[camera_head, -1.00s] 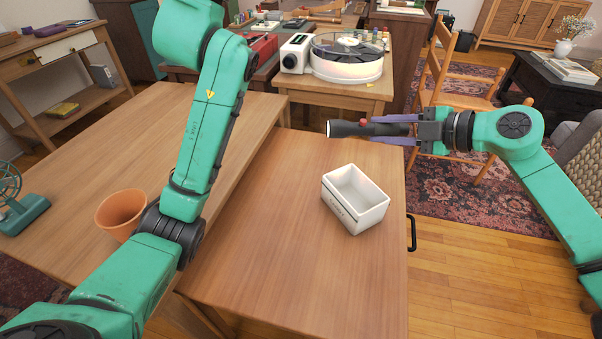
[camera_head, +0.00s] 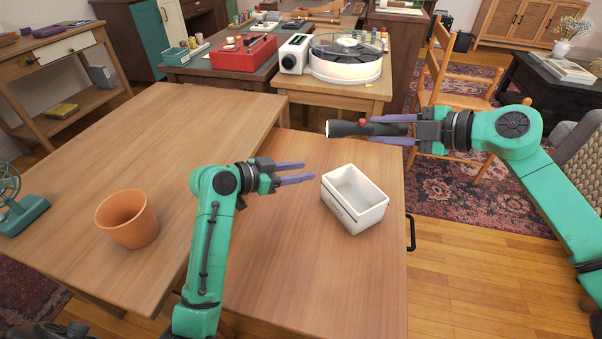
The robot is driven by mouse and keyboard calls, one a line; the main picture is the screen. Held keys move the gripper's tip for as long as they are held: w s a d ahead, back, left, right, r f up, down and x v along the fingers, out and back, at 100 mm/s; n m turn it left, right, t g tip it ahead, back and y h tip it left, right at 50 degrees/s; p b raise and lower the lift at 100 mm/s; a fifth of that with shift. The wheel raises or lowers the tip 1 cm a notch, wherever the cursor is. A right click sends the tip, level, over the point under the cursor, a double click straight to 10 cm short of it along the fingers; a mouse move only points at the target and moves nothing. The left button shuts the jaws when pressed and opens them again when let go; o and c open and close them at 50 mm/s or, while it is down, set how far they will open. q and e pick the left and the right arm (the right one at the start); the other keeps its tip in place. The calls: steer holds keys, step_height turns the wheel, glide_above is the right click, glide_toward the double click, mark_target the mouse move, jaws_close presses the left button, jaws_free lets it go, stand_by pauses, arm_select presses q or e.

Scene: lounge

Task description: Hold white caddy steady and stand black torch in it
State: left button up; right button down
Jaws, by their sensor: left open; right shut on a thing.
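The white caddy (camera_head: 357,217) stands upright and empty on the right part of the wooden table, its open top facing up. My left gripper (camera_head: 308,172) is open and empty, a short way left of the caddy, its fingers pointing right toward it but apart from it. The black torch (camera_head: 345,129) lies level in my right gripper (camera_head: 378,130), which is shut on it behind and above the caddy. The torch's lens end points left and a red button shows on its top.
An orange pot (camera_head: 128,220) and a teal fan (camera_head: 18,210) stand on the left table part. The wood (camera_head: 300,260) around the caddy is clear.

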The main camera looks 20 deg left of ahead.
mark_target(337, 170)
arm_select(q)
steer(key=shift+g, duration=0.3)
steer(key=x, duration=1.2)
steer(key=shift+s+d, duration=0.3)
steer(key=shift+d, duration=0.05)
jaws_close()
stand_by(0.4)
